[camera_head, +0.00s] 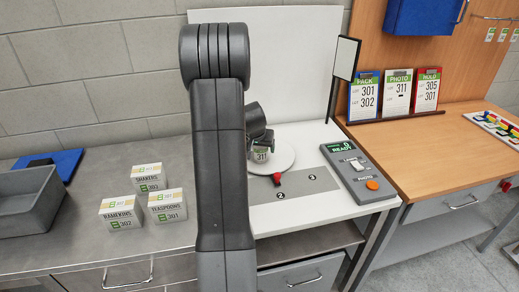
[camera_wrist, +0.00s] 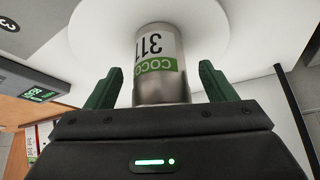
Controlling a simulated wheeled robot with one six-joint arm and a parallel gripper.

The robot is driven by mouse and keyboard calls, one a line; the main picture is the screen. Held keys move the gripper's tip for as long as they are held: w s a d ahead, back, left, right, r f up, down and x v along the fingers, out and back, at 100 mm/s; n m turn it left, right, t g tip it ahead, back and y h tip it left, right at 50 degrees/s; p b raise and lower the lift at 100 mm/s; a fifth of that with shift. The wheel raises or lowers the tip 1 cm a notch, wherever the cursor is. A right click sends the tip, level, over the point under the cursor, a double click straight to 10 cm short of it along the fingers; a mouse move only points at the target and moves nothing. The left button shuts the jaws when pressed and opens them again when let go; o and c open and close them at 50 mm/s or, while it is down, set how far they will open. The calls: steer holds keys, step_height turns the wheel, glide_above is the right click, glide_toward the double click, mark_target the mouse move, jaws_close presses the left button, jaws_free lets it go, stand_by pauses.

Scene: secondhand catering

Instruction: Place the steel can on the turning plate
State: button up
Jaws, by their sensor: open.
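The steel can (camera_head: 261,155), with a white and green label reading 311, stands upright on the white turning plate (camera_head: 286,160). In the wrist view the can (camera_wrist: 160,90) appears upside down, with its base on the bare white plate (camera_wrist: 95,35). My gripper (camera_wrist: 161,68) is open. Its two green fingers lie on either side of the can, with a visible gap on each side. In the head view my gripper (camera_head: 260,143) is at the can, partly hidden by my arm.
A red knob (camera_head: 277,179) sits at the plate's front edge, by a grey strip (camera_head: 300,184) marked 2 and 3. A control box (camera_head: 360,175) reading READY is on the right. Boxes of shakers (camera_head: 148,178), ramekins (camera_head: 120,212) and teaspoons (camera_head: 166,207) stand left.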

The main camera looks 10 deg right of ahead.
steer(key=b+v, duration=0.1)
steer(key=v, duration=0.9)
steer(key=shift+r, duration=0.25)
steer(key=shift+s, duration=0.1)
